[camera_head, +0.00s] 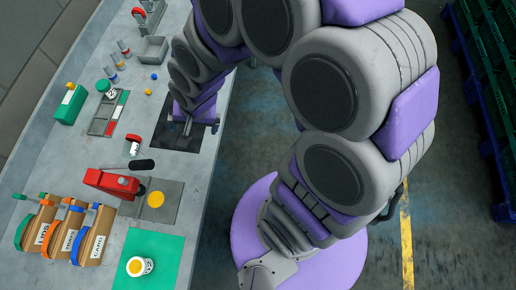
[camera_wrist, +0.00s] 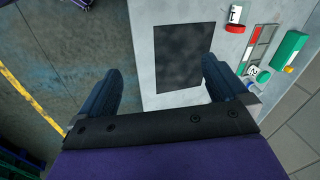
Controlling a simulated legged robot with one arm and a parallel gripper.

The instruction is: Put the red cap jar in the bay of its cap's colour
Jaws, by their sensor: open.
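The bay tray (camera_head: 98,126) is grey with a red strip (camera_head: 122,98) and a green strip (camera_head: 112,119). A jar with a green cap (camera_head: 106,87) is at its far end. My gripper (camera_wrist: 162,85) is open and empty. It is over the black mat (camera_wrist: 184,55), apart from the jar; my arm partly hides its fingers in the head view.
A red press (camera_head: 112,183) with a black handle and a yellow disc (camera_head: 155,199) stand nearer. A green mat (camera_head: 165,250) holds an open jar. Labelled boxes (camera_head: 65,235), a green box (camera_head: 72,103), small balls and a grey bin (camera_head: 152,50) line the bench.

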